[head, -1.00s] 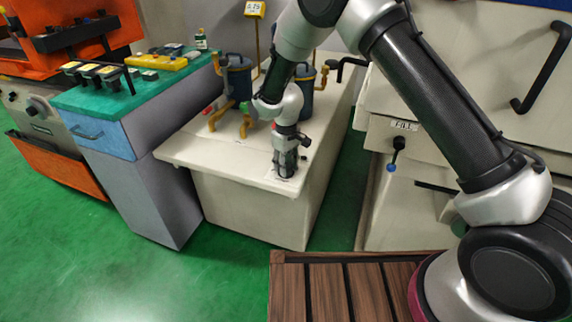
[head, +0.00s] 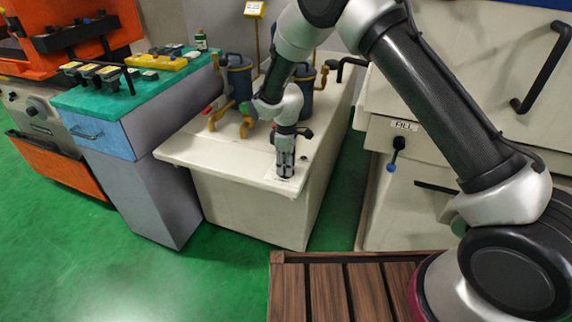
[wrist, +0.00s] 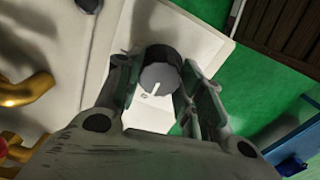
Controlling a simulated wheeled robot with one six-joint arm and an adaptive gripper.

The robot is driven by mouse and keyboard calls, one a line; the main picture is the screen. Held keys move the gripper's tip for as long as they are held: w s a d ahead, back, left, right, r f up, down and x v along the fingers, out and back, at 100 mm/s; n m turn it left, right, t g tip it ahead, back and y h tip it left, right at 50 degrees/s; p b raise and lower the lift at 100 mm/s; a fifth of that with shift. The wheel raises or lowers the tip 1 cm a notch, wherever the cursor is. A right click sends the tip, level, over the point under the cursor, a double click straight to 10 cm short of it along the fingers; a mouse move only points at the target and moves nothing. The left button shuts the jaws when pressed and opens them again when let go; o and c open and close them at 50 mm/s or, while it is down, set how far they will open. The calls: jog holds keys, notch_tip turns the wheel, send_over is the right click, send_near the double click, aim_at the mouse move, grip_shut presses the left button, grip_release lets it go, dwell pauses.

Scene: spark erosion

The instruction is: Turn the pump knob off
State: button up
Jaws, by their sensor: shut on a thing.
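The pump knob (wrist: 160,72) is a round dark knob with a grey face and a white pointer line, on the pale tank top. In the wrist view it sits between my two fingers, and part of a white label (wrist: 146,115) with a small mark shows beside it. My gripper (head: 285,172) points down at the front right corner of the tank top (head: 225,152) and is shut on the knob. In the head view my fingers hide the knob.
Blue pump canisters with yellow pipes (head: 226,95) stand behind on the tank. A green-topped cabinet (head: 100,100) is at left. A machine with a lever labelled FILL (head: 404,126) is at right. A wooden slatted platform (head: 330,290) lies in front.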

dwell(0.4)
jog(key=o, duration=1)
notch_tip(320, 180, up, 12)
